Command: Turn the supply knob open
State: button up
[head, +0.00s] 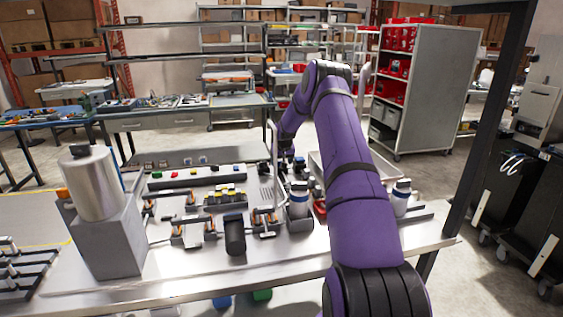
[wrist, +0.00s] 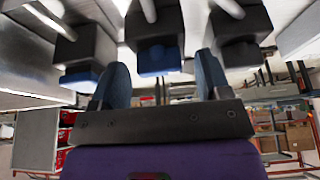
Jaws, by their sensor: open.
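In the wrist view my gripper (wrist: 160,66) is open, with its two blue-grey fingers spread apart. A black block with a blue end (wrist: 158,58) shows between and beyond the fingers; I cannot tell whether they touch it. Similar black blocks stand to the left (wrist: 82,50) and right (wrist: 241,35). I cannot tell which part is the supply knob. In the head view my purple arm reaches over the bench, and its gripper end is small and mostly hidden behind the arm.
The metal bench (head: 300,262) carries a row of dark fittings with orange parts (head: 192,232). A steel cylinder (head: 93,182) on a grey box stands at the left. A shallow tray (head: 318,163) lies behind.

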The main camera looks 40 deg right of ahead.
jog(key=shift+c, duration=0.4)
jog(key=c, duration=0.8)
jog(key=shift+c, duration=0.2)
